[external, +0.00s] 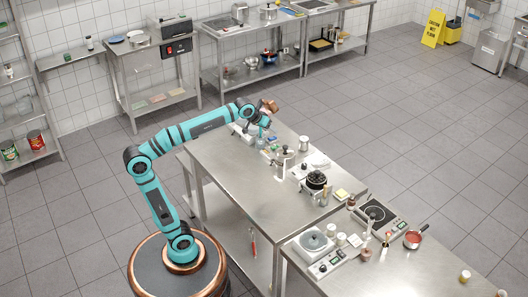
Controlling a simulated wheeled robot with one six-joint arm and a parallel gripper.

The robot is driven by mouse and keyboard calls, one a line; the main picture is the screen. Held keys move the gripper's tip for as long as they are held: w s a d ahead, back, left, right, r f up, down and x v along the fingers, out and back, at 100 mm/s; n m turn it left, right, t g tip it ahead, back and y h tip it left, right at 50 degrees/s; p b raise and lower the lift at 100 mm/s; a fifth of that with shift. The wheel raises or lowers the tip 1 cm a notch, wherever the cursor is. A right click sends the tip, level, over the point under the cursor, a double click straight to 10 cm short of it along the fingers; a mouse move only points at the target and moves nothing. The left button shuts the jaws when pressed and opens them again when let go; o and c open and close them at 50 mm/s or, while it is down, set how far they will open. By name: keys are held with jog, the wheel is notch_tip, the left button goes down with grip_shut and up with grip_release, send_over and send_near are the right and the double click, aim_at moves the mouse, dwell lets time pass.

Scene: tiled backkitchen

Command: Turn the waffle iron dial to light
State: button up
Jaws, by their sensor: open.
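My gripper (268,106) is at the end of the teal arm, raised above the far end of the central steel table (235,165). It is open, small in this view, and nothing shows in it. I cannot pick out the waffle iron or its dial with certainty. A pale appliance (238,129) is partly hidden under the arm's wrist at that far end. A round-topped grey appliance (313,241) with a front control panel stands on the nearer right table, well away from the gripper. No dial setting is readable.
Small items and a white stand (283,163) crowd the central table's right side, with a black pot (317,181) nearer. The table's left half is bare. A hot plate (376,213) and red saucepan (413,239) stand on the right table. A yellow floor sign (433,28) stands far back.

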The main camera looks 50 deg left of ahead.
jog(key=w+d+n+g, duration=0.1)
jog(key=w+d+g, duration=0.3)
jog(key=w+d, duration=0.3)
jog(key=n+g+y, duration=0.1)
jog(key=g, duration=0.3)
send_over(304, 164)
notch_tip(304, 164, down, 3)
notch_tip(304, 164, down, 18)
jog(key=shift+w+r, duration=0.1)
jog(key=shift+r, duration=0.15)
jog(key=shift+c, duration=0.4)
jog(key=c, duration=0.9)
